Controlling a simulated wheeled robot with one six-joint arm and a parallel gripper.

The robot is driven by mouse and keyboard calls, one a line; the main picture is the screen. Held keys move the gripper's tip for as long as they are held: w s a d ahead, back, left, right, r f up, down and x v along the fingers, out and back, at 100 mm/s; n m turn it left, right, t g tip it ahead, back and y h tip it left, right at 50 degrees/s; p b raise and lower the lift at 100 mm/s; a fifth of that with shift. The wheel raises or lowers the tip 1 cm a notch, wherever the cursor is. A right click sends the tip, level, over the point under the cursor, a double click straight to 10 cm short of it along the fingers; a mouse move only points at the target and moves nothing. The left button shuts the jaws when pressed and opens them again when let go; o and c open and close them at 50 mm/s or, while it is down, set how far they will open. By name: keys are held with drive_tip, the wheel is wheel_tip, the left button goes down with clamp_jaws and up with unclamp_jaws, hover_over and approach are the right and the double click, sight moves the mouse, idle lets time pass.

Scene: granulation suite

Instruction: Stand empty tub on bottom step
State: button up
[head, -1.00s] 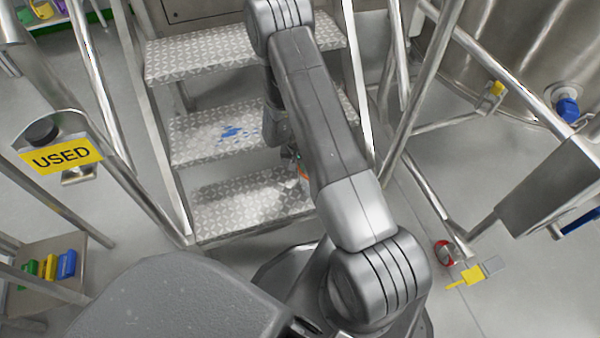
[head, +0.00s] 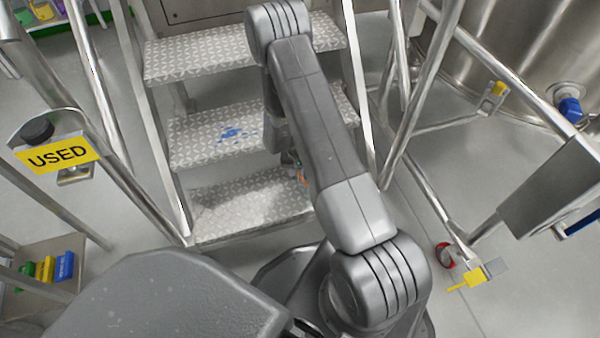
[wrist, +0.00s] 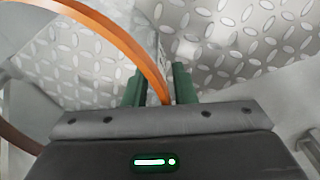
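The tub shows in the wrist view as an orange rim (wrist: 126,38) curving from the upper left down between the green fingers of my gripper (wrist: 160,80). The fingers sit on either side of the rim and appear shut on it. In the head view only a small orange bit of the tub (head: 303,178) shows beside my arm, over the right part of the bottom step (head: 240,210). My arm hides the rest of the tub and my gripper there. Whether the tub touches the step cannot be told.
The middle step (head: 195,145) carries a blue splash (head: 231,134). Metal rails flank the steps. A steel vessel (head: 520,45) stands at the upper right. A yellow tag (head: 474,278) is at the lower right. The bottom step's left part is clear.

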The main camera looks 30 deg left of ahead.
wheel_tip(320, 180, up, 12)
drive_tip(key=p, duration=0.4)
drive_tip(key=shift+s+a, duration=0.15)
drive_tip(key=shift+a, duration=0.1)
drive_tip(key=shift+r, duration=0.1)
